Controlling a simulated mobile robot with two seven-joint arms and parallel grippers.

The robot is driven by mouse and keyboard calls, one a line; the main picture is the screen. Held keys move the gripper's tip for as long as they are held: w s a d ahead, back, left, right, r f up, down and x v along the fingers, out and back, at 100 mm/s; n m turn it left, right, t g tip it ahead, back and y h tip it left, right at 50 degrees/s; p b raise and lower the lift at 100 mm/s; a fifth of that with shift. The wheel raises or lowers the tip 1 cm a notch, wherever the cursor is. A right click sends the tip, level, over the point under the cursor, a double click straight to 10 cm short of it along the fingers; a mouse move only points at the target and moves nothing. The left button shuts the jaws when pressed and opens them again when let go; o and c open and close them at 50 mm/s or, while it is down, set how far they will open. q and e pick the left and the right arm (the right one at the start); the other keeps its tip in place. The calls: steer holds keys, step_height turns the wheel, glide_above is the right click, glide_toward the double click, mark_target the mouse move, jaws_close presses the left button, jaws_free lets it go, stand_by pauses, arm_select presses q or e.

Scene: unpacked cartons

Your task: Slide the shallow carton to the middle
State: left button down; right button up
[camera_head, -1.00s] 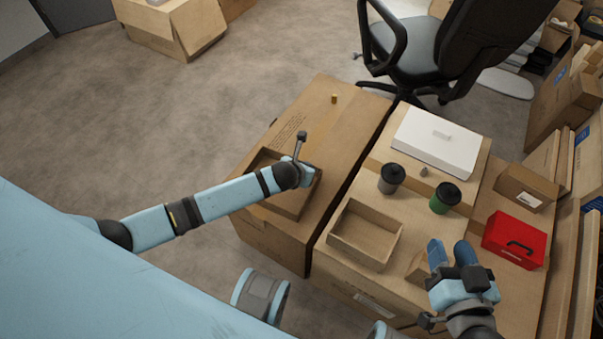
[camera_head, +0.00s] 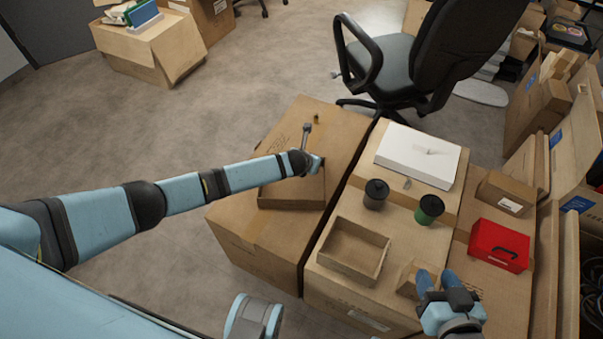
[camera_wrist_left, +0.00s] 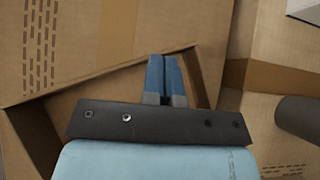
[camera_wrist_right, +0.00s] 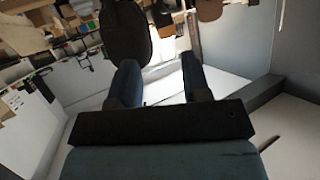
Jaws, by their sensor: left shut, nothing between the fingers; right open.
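A shallow open carton (camera_head: 291,204) lies on the big left-hand box (camera_head: 240,225), near that box's right edge. My left forearm hides part of it. My left gripper (camera_head: 316,163) is shut and empty, at the carton's far right part. In the left wrist view, its closed fingers (camera_wrist_left: 165,76) point down inside the carton's outline, near a corner of its walls (camera_wrist_left: 90,78); whether they touch a wall is unclear. My right gripper (camera_head: 436,279) is open and empty, over the right-hand box beside a small brown carton (camera_head: 407,281).
A second shallow open carton (camera_head: 352,250) sits on the right-hand box (camera_head: 335,292), with a grey cup (camera_head: 375,195), a green cup (camera_head: 429,209) and a white flat box (camera_head: 418,157). A red case (camera_head: 498,246) stands to the right. A dark gap separates the two big boxes.

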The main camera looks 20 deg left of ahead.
arm_select(q)
steer(key=w, duration=0.1)
steer(key=w+b, duration=0.1)
steer(key=w, duration=0.1)
steer(key=shift+w+d+f, duration=0.15)
steer(key=shift+d+f, duration=0.05)
steer(key=shift+w, duration=0.55)
steer(key=shift+r, duration=0.1)
arm_select(e)
steer(key=r, duration=0.1)
steer(key=w+a+r+t, duration=0.1)
steer(key=r, duration=0.1)
steer(key=shift+w+a+y, duration=0.1)
steer(key=shift+a+y, duration=0.1)
steer(key=shift+y, duration=0.2)
